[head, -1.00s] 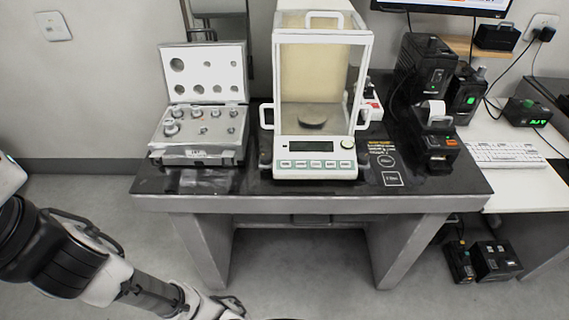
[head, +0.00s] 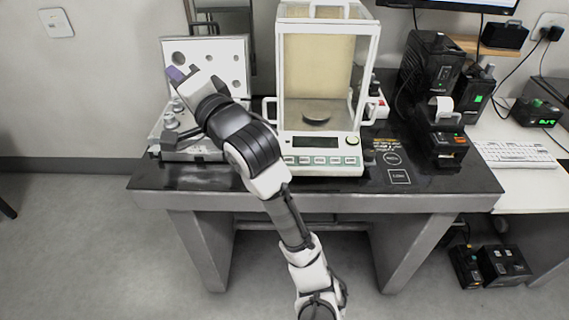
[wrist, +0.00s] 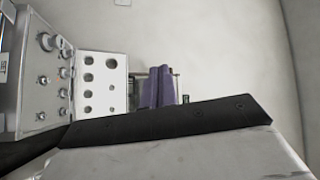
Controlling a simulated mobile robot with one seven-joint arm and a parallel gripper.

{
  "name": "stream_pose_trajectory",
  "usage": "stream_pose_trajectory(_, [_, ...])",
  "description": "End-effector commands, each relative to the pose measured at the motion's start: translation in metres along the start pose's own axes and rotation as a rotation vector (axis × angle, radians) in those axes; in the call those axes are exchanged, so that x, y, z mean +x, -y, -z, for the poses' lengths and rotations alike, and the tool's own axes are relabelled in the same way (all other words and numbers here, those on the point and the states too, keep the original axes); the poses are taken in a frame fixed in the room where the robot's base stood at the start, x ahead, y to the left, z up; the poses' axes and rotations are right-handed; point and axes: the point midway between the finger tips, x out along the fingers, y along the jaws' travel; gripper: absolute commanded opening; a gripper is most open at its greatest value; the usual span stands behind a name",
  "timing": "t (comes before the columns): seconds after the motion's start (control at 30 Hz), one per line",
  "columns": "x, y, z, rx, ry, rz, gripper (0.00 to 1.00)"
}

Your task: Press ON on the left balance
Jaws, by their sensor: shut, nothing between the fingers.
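The balance (head: 322,165) stands on the dark tabletop in the head view, with a glass draft shield above a white base. Its front panel has a dark display (head: 316,142), a row of green-marked buttons (head: 320,160) and a round knob at the right; the button labels are too small to read. My arm covers the panel's left edge. My gripper (head: 175,74), with purple fingers, is up over the weight case, left of the balance and apart from it. The closed fingers also show in the wrist view (wrist: 157,88). The balance is not in the wrist view.
An open weight case (head: 205,55) with several metal weights stands left of the balance, partly behind my arm; its lid shows in the wrist view (wrist: 102,64). A black printer (head: 440,145) and other black devices stand at right. The table front is clear.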

Motion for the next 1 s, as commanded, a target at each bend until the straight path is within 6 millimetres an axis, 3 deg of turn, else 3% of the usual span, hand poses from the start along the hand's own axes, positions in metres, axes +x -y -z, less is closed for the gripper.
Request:
stream_pose_trajectory(0.03, [-0.015, -0.031, 0.024, 0.103, -0.025, -0.102, 0.0])
stream_pose_trajectory(0.2, [-0.072, -0.108, 0.075, 0.473, -0.116, -0.396, 0.0])
stream_pose_trajectory(0.4, [-0.133, -0.156, 0.103, 0.763, -0.24, -0.598, 0.0])
stream_pose_trajectory(0.6, [-0.155, -0.169, 0.109, 0.86, -0.289, -0.66, 0.0])
stream_pose_trajectory(1.0, [-0.154, -0.171, 0.109, 0.86, -0.289, -0.66, 0.0])
